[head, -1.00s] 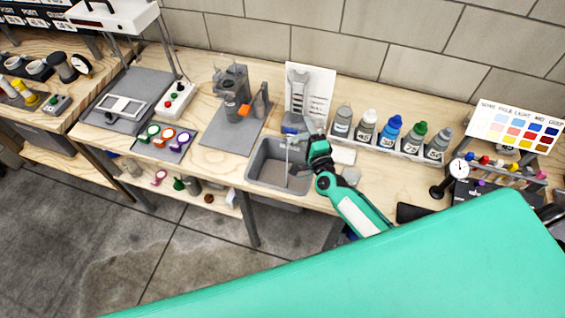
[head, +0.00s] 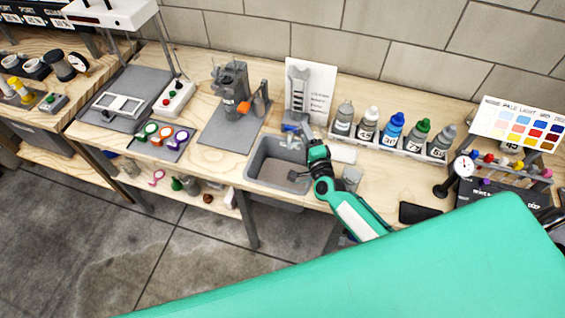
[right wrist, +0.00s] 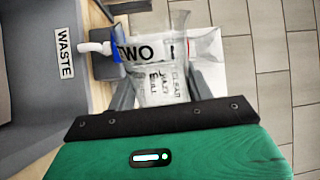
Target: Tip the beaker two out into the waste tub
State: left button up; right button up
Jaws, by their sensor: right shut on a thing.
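The grey waste tub (head: 254,172) stands at the front edge of the bench. In the right wrist view its WASTE label (right wrist: 65,53) shows at the left. My right gripper (head: 304,138) is above the back right part of the tub. In the right wrist view the gripper (right wrist: 160,92) is shut on the clear beaker two (right wrist: 140,53), one finger on each side. The beaker is hard to make out in the head view. My left gripper is not in view.
A rack of several labelled bottles (head: 391,130) stands right of the tub. A white card with a wrench-shaped piece (head: 310,90) stands behind it. A small grey cup (head: 351,178) and a black slab (head: 420,213) are to the right. A grey-based device (head: 233,95) is at the left.

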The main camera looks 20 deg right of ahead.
aim_at(296, 142)
jog(key=shift+a+f+n+b, duration=0.1)
jog(key=shift+f+n+b, duration=0.2)
jog(key=shift+f+b, duration=0.4)
jog(key=shift+f, duration=0.15)
jog(key=shift+a+f+n+p, duration=0.3)
jog(key=shift+a+n, duration=0.05)
jog(key=shift+n, duration=0.65)
jog(key=shift+a+r+n+p, duration=0.35)
jog(key=shift+r+n+p, duration=0.05)
jog(key=shift+n+p, duration=0.5)
dwell(0.4)
jog(key=shift+a+f+n+y, duration=0.3)
jog(key=shift+a+f+n, duration=0.15)
jog(key=shift+n, duration=0.45)
dwell(0.5)
jog(key=shift+a+r+n+p, duration=0.25)
jog(key=shift+a+n+p, duration=0.3)
jog(key=shift+n, duration=0.45)
dwell(1.2)
